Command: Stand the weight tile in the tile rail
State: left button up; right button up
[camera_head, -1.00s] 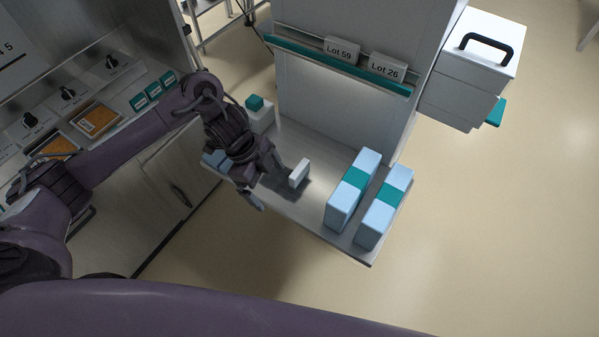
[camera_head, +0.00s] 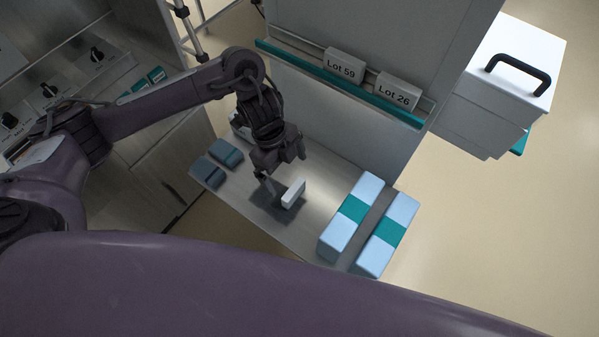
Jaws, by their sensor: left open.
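A small white tile (camera_head: 293,193), which looks like the weight tile, stands on edge on the grey shelf (camera_head: 300,235); no lettering on it can be read. The teal tile rail (camera_head: 290,58) runs along the upright panel above the shelf. Tiles marked Lot 59 (camera_head: 342,66) and Lot 26 (camera_head: 396,92) stand in it, with bare rail to their left. My left gripper (camera_head: 285,169) is open just above and behind the white tile, its fingers pointing down. I cannot tell whether a finger touches the tile. My right gripper is not in view.
Two light blue boxes with teal bands (camera_head: 352,212) (camera_head: 389,232) stand at the shelf's right. Two dark blue-grey blocks (camera_head: 227,152) (camera_head: 208,172) lie at its left. A white case with a black handle (camera_head: 500,90) is right of the panel. Control knobs line the left counter.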

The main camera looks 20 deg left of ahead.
aim_at(293, 188)
pick_arm(q)
jog(key=x, duration=0.4)
jog(key=shift+s, duration=0.25)
jog(key=x, duration=0.2)
jog(key=shift+f, duration=0.35)
jog(key=shift+w+f, duration=0.1)
jog(key=shift+f, duration=0.25)
jog(key=shift+d+f, duration=0.1)
jog(key=c, duration=0.9)
jog(key=shift+c, duration=1.1)
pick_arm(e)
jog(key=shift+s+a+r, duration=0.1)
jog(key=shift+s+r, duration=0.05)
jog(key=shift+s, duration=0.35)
